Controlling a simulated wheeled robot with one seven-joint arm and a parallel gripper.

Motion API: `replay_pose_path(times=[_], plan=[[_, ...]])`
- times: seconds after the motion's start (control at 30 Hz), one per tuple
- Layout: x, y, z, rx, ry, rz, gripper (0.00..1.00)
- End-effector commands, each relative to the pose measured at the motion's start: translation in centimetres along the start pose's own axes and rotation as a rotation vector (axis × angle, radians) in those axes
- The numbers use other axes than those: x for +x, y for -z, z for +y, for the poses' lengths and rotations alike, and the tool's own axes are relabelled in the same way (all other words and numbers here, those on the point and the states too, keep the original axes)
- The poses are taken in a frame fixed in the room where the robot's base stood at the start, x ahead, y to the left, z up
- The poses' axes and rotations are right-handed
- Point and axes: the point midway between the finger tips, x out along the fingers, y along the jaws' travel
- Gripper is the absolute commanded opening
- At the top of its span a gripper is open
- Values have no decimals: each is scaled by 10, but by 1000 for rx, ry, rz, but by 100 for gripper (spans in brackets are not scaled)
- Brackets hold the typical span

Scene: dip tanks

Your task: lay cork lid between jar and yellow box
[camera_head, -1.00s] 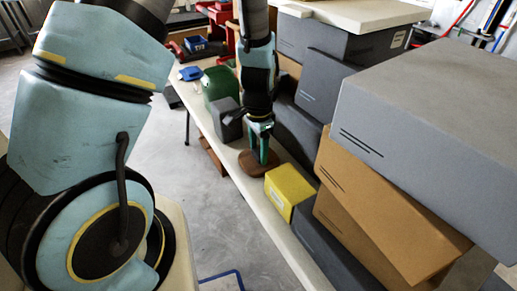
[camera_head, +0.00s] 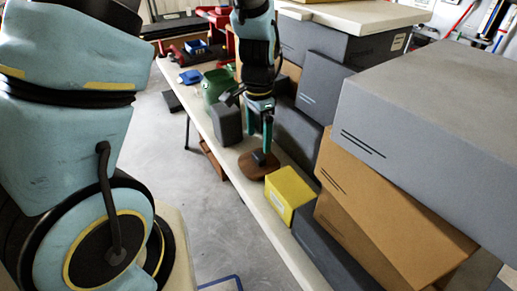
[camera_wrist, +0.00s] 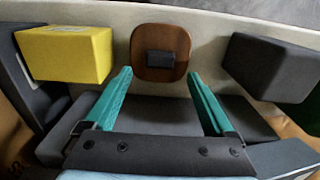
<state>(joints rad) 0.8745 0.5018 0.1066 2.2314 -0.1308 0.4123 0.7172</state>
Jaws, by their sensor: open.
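The cork lid (camera_head: 253,169), a brown rounded slab with a dark knob, lies flat on the long pale bench. It also shows in the wrist view (camera_wrist: 147,40), knob up. The yellow box (camera_head: 289,188) stands on one side of it, at left in the wrist view (camera_wrist: 68,55). The green jar (camera_head: 214,86) stands farther along the bench, with a dark grey block (camera_head: 227,124) between it and the lid. My gripper (camera_head: 266,142) is open and empty above the lid. In the wrist view its fingers (camera_wrist: 160,76) are spread wider than the knob, apart from it.
Stacked grey boxes (camera_head: 438,125) and brown boxes (camera_head: 375,225) crowd the right side of the bench. A blue bin (camera_head: 196,47) and a blue item (camera_head: 190,76) are at the far end. Open floor (camera_head: 175,150) lies left of the bench.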

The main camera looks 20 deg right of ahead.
Motion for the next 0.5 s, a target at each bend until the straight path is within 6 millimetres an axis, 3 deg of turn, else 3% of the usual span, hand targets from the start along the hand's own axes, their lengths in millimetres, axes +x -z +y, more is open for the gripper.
replay_pose_path(times=[0.23, 0.5], plan=[[-42, 1, 0, 0, 2, 3, 89], [-58, 0, 0, 0, 0, 0, 89]])
